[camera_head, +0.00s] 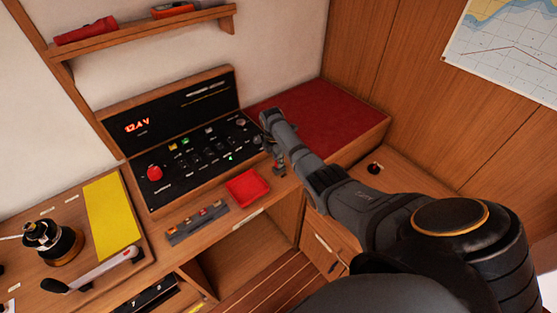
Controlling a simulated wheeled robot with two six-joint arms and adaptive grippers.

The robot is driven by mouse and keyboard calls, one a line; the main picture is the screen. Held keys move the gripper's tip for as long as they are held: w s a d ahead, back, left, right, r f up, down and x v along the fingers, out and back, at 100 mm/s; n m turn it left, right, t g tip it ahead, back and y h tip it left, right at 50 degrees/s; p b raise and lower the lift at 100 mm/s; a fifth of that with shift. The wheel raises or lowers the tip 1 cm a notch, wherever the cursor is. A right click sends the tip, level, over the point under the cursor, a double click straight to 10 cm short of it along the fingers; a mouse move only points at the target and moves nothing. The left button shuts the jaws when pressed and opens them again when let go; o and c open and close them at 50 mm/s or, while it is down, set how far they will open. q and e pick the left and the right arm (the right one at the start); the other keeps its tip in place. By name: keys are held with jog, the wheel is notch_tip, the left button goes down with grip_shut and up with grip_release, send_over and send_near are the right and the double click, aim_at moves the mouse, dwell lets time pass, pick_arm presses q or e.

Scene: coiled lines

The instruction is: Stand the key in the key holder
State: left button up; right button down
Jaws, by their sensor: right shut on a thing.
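My right gripper (277,160) points down at the front right of the switch panel, above the desk's front ledge. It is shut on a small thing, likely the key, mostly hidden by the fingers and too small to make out. I cannot tell for sure which thing is the key holder. A small dark round piece with a red spot (374,168) sits on the wooden top right of my arm, apart from the gripper. A grey strip with several small coloured pieces (197,223) lies on the ledge to the left. My left gripper is not in view.
A red tray (247,187) lies on the ledge just left of the gripper. The black switch panel (190,140) with a red knob (154,173) stands behind. A red-topped surface (320,110) lies behind my arm. A winch (52,240) and lever (92,272) are at left.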

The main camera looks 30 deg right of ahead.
jog(key=shift+f, duration=0.3)
jog(key=c, duration=1.3)
grip_release()
jog(key=r, duration=0.4)
jog(key=a+r, duration=0.1)
jog(key=r, duration=0.7)
jog(key=shift+a, duration=0.2)
